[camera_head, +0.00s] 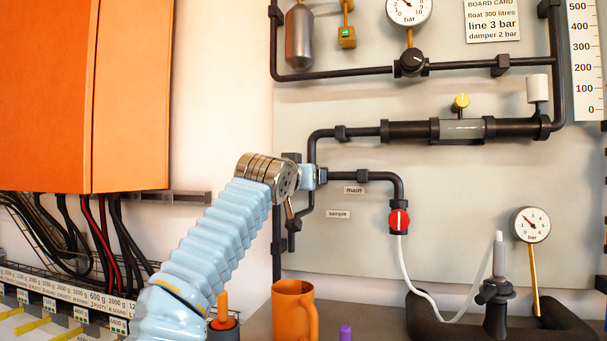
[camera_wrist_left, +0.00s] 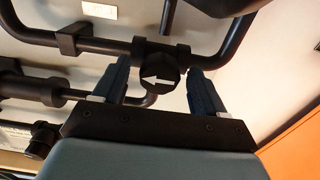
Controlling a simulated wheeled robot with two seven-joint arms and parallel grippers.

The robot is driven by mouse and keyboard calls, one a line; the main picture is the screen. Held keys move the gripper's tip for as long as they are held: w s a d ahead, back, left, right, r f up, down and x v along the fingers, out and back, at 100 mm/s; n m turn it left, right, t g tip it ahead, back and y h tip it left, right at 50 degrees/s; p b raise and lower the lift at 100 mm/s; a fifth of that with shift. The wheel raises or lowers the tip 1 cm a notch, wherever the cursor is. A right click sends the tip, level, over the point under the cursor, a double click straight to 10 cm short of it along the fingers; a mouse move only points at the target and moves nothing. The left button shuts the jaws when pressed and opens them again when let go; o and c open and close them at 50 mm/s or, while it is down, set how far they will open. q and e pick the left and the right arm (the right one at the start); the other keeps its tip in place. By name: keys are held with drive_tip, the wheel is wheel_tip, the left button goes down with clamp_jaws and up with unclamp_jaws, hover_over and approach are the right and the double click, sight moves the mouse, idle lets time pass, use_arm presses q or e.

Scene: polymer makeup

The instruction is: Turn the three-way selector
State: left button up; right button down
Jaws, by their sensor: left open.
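The three-way selector is a round black knob (camera_wrist_left: 160,72) with a white arrow, on a black pipe junction in the left wrist view. Its arrow points left in that view. My left gripper (camera_wrist_left: 160,86) is open, with one blue finger on each side of the knob. I cannot tell whether the fingers touch it. In the head view the left gripper (camera_head: 308,178) is at the pipe junction on the board and hides the knob. The labels "main" (camera_head: 354,190) and "sample" (camera_head: 338,214) are just right of it. My right gripper is not in view.
Black pipes (camera_head: 375,176) run beside the gripper. A red valve (camera_head: 399,220) with a white hose is to the right. An orange cabinet (camera_head: 130,100) is at the left.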

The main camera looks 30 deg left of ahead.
use_arm(q)
drive_tip(key=c, duration=1)
drive_tip(key=shift+c, duration=0.2)
drive_tip(key=shift+r+m, duration=0.1)
drive_tip(key=shift+m, duration=0.3)
drive_tip(key=m+p, duration=0.2)
drive_tip(key=m, duration=0.1)
drive_tip(key=shift+m, duration=0.3)
drive_tip(key=m+p, duration=0.2)
drive_tip(key=m, duration=0.7)
drive_tip(key=shift+p, duration=0.3)
drive_tip(key=m, duration=0.4)
drive_tip(key=shift+m, duration=0.4)
